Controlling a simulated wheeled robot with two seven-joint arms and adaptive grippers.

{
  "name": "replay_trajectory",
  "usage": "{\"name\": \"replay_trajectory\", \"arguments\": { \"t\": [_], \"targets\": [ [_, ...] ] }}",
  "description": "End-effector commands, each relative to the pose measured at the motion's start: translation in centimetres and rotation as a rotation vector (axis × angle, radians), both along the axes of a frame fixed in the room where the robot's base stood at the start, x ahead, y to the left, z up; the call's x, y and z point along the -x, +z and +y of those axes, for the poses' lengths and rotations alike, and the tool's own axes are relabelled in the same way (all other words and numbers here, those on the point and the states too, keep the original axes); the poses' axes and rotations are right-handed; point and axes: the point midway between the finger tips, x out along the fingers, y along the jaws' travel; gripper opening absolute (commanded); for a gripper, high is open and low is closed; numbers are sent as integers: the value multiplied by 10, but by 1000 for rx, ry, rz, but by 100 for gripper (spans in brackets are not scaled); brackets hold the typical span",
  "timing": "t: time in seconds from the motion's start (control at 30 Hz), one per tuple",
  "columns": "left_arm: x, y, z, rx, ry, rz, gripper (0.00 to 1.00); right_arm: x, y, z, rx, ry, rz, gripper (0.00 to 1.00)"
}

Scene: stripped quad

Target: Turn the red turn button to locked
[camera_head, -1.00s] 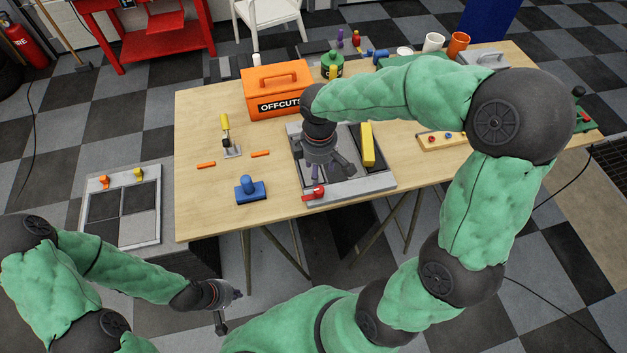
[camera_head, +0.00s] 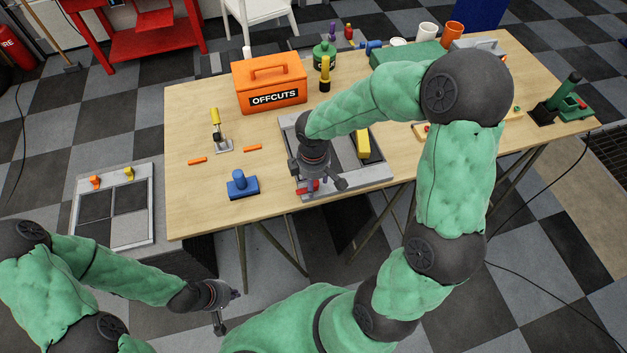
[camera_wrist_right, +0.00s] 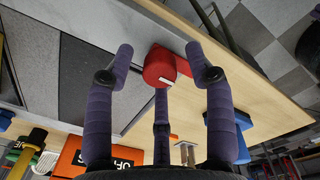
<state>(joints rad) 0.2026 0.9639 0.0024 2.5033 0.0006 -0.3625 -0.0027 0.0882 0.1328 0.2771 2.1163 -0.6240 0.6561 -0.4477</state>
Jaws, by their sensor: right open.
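The red turn button (camera_head: 309,187) sits at the near edge of the grey framed panel (camera_head: 346,187) on the table. It is partly hidden by my right gripper (camera_head: 319,183) in the head view. In the right wrist view the button (camera_wrist_right: 158,68) shows a round red body with a small white mark and a red bar reaching to the right. My open right gripper (camera_wrist_right: 160,66) has its fingers spread around the button, with gaps visible at both sides. My left gripper (camera_head: 227,308) hangs low, away from the table, with its fingers apart and empty.
A yellow bar (camera_head: 363,144) lies on the panel. A blue-handled block (camera_head: 243,187) stands left of the button, with the orange OFFCUTS box (camera_head: 270,86) behind. A second panel with orange and yellow buttons (camera_head: 112,211) stands left of the table.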

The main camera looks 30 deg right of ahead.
Motion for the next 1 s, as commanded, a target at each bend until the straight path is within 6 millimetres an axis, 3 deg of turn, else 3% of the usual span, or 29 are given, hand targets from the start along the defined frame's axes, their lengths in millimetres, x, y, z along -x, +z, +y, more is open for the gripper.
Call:
{"name": "replay_trajectory", "arguments": {
  "t": [0.17, 0.3, 0.37, 0.73, 1.0],
  "targets": [
    [0, 0, 0, 0, 0, 0, 0, 0, 0, 0, 0, 0, 0, 52],
    [0, 0, 0, 0, 0, 0, 0, 0, 0, 0, 0, 0, 0, 12],
    [0, 0, 0, 0, 0, 0, 0, 0, 0, 0, 0, 0, 0, 0],
    [0, -3, 0, 0, 0, 0, 0, 0, 0, 0, 0, -39, 0, 0],
    [0, -12, 0, 0, 0, 0, 0, -1, -1, 0, 0, -201, -1, 0]
  ]
}}
